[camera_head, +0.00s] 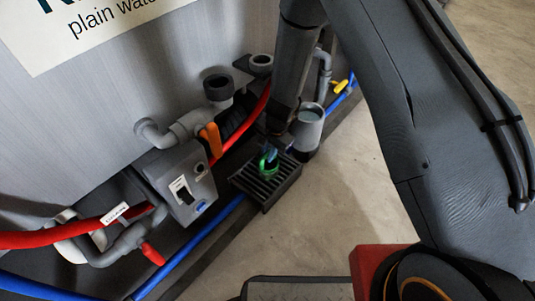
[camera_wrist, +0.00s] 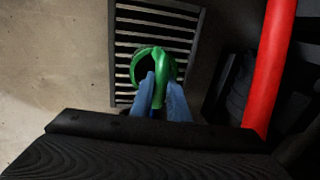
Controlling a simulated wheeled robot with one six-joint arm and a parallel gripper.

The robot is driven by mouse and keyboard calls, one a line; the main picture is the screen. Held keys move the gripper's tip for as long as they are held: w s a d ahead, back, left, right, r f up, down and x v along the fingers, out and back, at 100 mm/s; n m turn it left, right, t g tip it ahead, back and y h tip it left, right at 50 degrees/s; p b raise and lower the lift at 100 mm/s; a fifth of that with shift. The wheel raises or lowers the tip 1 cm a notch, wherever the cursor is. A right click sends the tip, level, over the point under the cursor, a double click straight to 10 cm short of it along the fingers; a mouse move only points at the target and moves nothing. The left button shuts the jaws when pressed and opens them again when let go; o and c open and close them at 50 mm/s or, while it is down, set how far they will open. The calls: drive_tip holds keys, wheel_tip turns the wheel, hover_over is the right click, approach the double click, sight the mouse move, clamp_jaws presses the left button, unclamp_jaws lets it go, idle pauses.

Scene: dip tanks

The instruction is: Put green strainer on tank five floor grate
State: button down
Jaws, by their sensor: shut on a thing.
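The green strainer (camera_head: 268,160) is a small green ring-shaped piece. My gripper (camera_head: 271,153) is shut on it with blue fingers. In the wrist view the strainer (camera_wrist: 152,65) is held at the fingertips of my gripper (camera_wrist: 161,82), in front of the floor grate (camera_wrist: 123,86). In the head view the dark slatted grate (camera_head: 285,186) lies on the floor beside the tank, and the strainer appears over its upper part. I cannot tell whether the strainer touches the slats. The fingers hide part of the strainer.
A grey metal cup (camera_head: 308,128) stands just past the grate. A grey pump box (camera_head: 182,185) is left of it, with a red hose (camera_head: 240,130) behind and a blue hose (camera_head: 200,240) along the floor.

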drive_tip(key=c, duration=1.7)
unclamp_jaws()
drive_tip(key=shift+f, duration=0.1)
drive_tip(key=r+p, duration=0.2)
drive_tip(key=r, duration=0.2)
drive_tip(key=s+d+r+p, duration=0.1)
drive_tip(key=r+p, duration=0.1)
drive_tip(key=r, duration=0.2)
drive_tip(key=d+r+p, duration=0.1)
drive_tip(key=r+p, duration=0.1)
drive_tip(key=r, duration=0.2)
drive_tip(key=shift+s+r+p, duration=0.1)
drive_tip(key=shift+s+p, duration=0.15)
drive_tip(key=shift+p, duration=0.1)
